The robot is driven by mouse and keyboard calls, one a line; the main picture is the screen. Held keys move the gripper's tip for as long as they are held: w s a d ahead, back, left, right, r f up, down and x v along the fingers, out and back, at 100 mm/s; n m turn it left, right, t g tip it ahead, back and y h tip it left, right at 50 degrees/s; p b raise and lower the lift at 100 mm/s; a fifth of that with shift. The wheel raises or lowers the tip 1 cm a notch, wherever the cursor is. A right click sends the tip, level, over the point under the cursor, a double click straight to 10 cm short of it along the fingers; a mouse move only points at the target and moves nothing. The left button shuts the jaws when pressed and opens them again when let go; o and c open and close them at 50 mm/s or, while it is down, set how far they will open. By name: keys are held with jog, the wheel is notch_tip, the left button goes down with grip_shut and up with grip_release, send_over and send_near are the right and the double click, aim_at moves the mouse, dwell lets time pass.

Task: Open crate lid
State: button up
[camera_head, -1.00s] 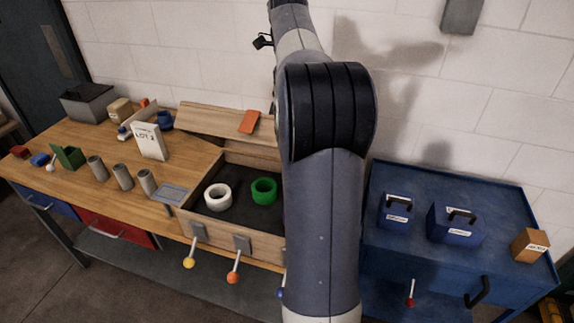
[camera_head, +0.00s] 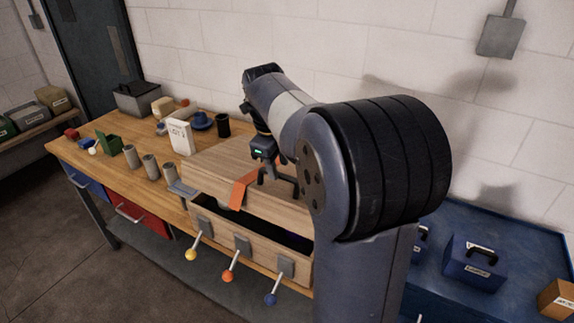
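The wooden crate (camera_head: 262,240) stands on the bench with its wooden lid (camera_head: 215,160) lying over most of its top. Whether the fingertips touch the lid cannot be told. The crate's contents are hidden.
Levers with yellow (camera_head: 191,254), orange (camera_head: 228,277) and blue (camera_head: 270,299) knobs hang on the crate's front. Grey cylinders (camera_head: 150,166) and a white box (camera_head: 181,136) stand to the left. A blue case (camera_head: 473,262) sits on the blue cabinet at right.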

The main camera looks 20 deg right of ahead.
jog(key=shift+a, duration=0.1)
jog(key=shift+r+p, duration=1.15)
jog(key=shift+r, duration=0.2)
notch_tip(320, 180, up, 10)
jog(key=shift+f, duration=0.2)
dwell(0.3)
dwell(0.5)
